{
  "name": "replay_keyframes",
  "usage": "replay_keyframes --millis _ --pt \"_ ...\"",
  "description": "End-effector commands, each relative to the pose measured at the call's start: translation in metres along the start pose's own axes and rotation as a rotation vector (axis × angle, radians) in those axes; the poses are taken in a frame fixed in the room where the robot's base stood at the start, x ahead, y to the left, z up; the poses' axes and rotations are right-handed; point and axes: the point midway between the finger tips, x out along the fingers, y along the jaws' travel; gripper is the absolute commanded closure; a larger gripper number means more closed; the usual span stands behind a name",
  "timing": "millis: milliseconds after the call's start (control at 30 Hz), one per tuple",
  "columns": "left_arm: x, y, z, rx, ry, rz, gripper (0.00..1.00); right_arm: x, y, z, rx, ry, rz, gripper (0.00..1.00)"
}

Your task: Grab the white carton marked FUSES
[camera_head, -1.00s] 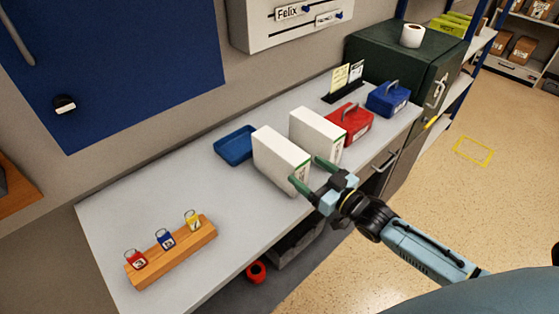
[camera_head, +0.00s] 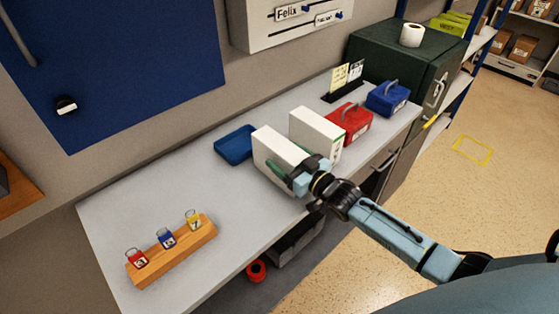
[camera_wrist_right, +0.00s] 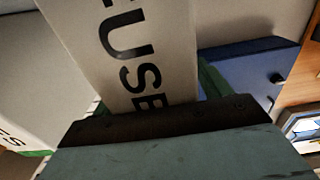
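The white carton marked FUSES (camera_head: 276,150) stands upright on the grey desk. In the right wrist view its black letters FUSE (camera_wrist_right: 128,50) run down the face close to my gripper. My right gripper (camera_head: 292,176) is at the carton's front end, with its green fingers along either side. In the right wrist view a green finger (camera_wrist_right: 212,82) lies close beside the carton; I cannot tell whether the fingers press on it. My left gripper is out of view.
A second white carton (camera_head: 316,130) stands close behind, to the right. A red box (camera_head: 355,124), a blue box (camera_head: 388,98) and a blue tray (camera_head: 234,145) are nearby. A wooden rack (camera_head: 172,252) with several small jars sits at the front left. The desk's middle is clear.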

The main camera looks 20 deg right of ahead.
Motion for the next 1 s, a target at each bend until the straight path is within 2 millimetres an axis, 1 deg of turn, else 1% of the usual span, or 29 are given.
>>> replay_keyframes --millis 33,67,400,600,700,767,833,1000 --pt "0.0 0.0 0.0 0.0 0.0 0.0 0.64 0.0 0.0 0.0 0.0 0.0 0.0 0.31" --pt "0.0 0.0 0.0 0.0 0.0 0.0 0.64 0.0 0.0 0.0 0.0 0.0 0.0 0.35" --pt "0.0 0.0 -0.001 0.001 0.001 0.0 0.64 0.0 0.0 0.0 0.0 0.0 0.0 0.79" --pt "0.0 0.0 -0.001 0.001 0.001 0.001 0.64 0.0 0.0 -0.002 -0.001 0.004 0.0 0.79" --pt "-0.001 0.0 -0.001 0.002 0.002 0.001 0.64 0.0 0.0 -0.008 -0.001 0.006 -0.001 0.79" --pt "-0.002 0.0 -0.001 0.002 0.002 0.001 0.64 0.0 0.0 -0.016 -0.001 0.006 -0.001 0.79" --pt "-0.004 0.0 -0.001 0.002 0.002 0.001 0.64 0.0 0.0 -0.028 -0.001 0.007 -0.002 0.79" --pt "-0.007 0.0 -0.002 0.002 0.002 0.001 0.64 0.0 0.0 -0.064 -0.002 0.008 -0.002 0.79"
